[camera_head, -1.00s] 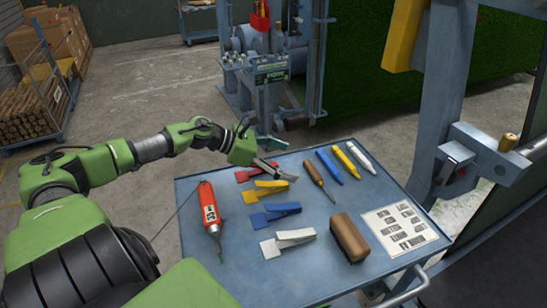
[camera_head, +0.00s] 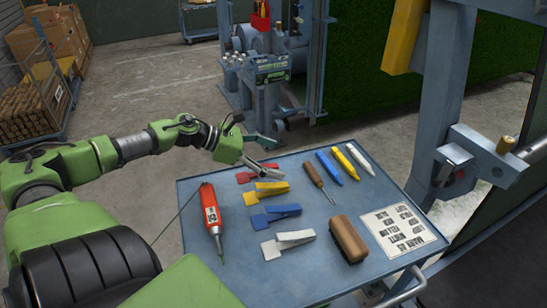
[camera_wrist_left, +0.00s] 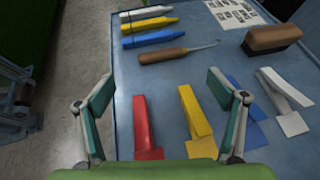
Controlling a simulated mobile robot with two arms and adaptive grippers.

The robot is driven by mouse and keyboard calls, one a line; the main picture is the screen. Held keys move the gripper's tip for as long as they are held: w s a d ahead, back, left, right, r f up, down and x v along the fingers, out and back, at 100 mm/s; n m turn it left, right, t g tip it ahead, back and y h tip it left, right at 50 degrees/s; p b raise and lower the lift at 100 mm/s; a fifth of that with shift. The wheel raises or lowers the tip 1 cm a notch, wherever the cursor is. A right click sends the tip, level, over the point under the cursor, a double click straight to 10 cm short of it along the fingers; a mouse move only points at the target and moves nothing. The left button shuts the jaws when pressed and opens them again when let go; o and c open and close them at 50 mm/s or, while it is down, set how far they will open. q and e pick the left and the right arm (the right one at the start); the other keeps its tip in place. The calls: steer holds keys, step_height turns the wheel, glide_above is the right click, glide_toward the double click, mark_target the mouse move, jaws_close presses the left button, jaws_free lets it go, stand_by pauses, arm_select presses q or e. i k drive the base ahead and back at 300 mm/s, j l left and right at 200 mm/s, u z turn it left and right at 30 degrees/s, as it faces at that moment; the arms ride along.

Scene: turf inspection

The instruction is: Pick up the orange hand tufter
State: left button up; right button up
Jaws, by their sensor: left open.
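The orange hand tufter (camera_head: 210,208) lies at the left side of the blue table, with a dark band and number on its body, a pale tapered end toward me and a thin cord at its far end. It is not in the left wrist view. My left gripper (camera_head: 265,155) is open and empty over the table's far edge, beyond and to the right of the tufter and apart from it. In the left wrist view, its spread fingers (camera_wrist_left: 162,85) are above the red clamp (camera_wrist_left: 147,125) and yellow clamp (camera_wrist_left: 195,110). My right gripper is not in view.
The table (camera_head: 310,275) also holds blue (camera_head: 273,215) and white clamps (camera_head: 288,243), a wood-handled tool (camera_head: 314,174), several markers (camera_head: 345,162), a brown brush (camera_head: 348,239) and a printed sheet (camera_head: 398,229). A grey post (camera_head: 443,90) stands at right.

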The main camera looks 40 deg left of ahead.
mark_target(211, 214)
steer(key=k+j, duration=0.8)
steer(key=j, duration=0.15)
